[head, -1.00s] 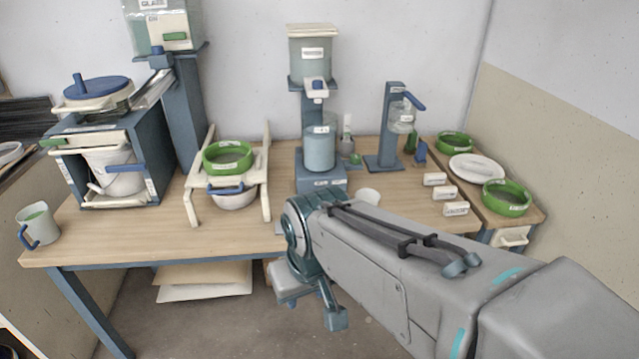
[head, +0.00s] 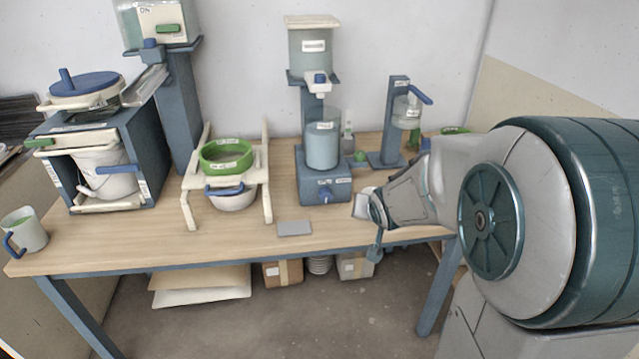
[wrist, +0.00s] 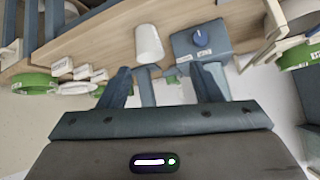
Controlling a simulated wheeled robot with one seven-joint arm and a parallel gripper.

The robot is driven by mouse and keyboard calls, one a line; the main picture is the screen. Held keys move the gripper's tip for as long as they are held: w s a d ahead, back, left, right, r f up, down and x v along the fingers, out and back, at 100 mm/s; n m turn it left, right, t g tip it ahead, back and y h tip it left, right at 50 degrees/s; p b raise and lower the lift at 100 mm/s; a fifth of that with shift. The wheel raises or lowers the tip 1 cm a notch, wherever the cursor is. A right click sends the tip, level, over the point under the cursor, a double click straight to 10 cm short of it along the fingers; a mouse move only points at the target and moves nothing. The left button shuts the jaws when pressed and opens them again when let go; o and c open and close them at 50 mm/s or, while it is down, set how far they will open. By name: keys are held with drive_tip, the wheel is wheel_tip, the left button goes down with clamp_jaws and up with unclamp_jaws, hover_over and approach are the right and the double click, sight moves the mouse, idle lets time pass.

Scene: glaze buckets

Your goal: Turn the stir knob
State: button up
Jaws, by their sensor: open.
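The stir knob is a small blue knob (head: 327,198) on the front of the blue-grey mixer base (head: 322,186), with a clear blue-tinted container (head: 322,146) standing on the base.
A white cup (wrist: 149,43) stands beside the base, close ahead of my fingers. A grey flat plate (head: 294,228) lies on the table (head: 150,246) left of my gripper. A stand with a green-ringed sieve (head: 227,155) is further left. A dispenser (head: 397,120) stands behind my arm.

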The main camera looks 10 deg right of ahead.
drive_tip(key=w+f+m+t+y+b, duration=0.1)
drive_tip(key=w+f+t+y, duration=0.15)
drive_tip(key=w+f, duration=0.5)
drive_tip(key=m+t+y+b, duration=0.1)
drive_tip(key=t+y, duration=0.2)
approach(327, 197)
drive_tip(key=shift+g, duration=0.25)
drive_tip(key=p+x, duration=0.1)
drive_tip(key=x, duration=0.7)
drive_tip(key=shift+w+r, duration=0.1)
drive_tip(key=shift+w, duration=0.2)
drive_tip(key=c, duration=1)
